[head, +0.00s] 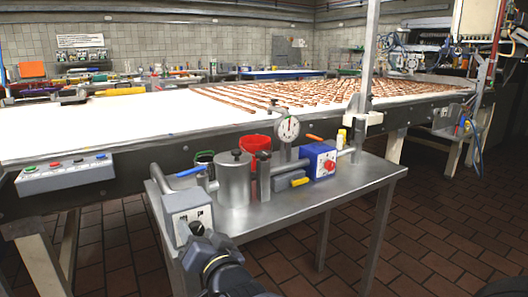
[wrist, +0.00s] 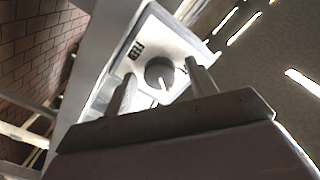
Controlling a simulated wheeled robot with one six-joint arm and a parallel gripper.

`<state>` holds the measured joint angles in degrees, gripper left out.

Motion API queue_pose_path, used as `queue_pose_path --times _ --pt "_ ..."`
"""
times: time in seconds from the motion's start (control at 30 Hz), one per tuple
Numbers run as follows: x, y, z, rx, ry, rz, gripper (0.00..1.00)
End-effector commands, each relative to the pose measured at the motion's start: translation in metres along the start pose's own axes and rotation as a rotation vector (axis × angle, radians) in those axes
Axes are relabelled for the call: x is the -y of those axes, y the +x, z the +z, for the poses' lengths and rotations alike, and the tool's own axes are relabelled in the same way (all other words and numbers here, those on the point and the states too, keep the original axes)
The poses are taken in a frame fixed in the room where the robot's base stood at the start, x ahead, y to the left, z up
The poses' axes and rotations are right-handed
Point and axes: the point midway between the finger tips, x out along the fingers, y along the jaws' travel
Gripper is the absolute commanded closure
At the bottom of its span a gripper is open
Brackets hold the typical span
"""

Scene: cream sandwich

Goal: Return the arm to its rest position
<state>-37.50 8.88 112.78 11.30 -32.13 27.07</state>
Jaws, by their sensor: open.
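My arm (head: 225,270) rises from the bottom of the head view, dark with a yellow ring. Its end is at the front of a grey control box (head: 187,207) at the left end of the metal side table. In the wrist view my gripper (wrist: 162,80) is open, its two fingers apart. They point at the box's pale front panel (wrist: 182,45), with the dark round knob (wrist: 160,70) between them in the picture. Small black switches (wrist: 137,50) sit beside the knob. Nothing is held. I cannot tell whether the fingers touch the knob.
The side table (head: 300,203) also carries a metal pot (head: 233,180), a dial gauge (head: 288,129), a red container (head: 256,147) and a blue box (head: 319,160). A white conveyor (head: 130,125) with rows of brown pieces runs behind. Tiled floor (head: 440,235) is open at right.

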Motion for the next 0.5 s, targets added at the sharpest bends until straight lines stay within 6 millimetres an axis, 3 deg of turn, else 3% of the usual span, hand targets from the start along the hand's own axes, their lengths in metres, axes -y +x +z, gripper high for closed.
queue_pose_path --times 0.5 --pt "0.0029 -0.0001 -0.0033 0.004 -0.41 0.001 0.46"
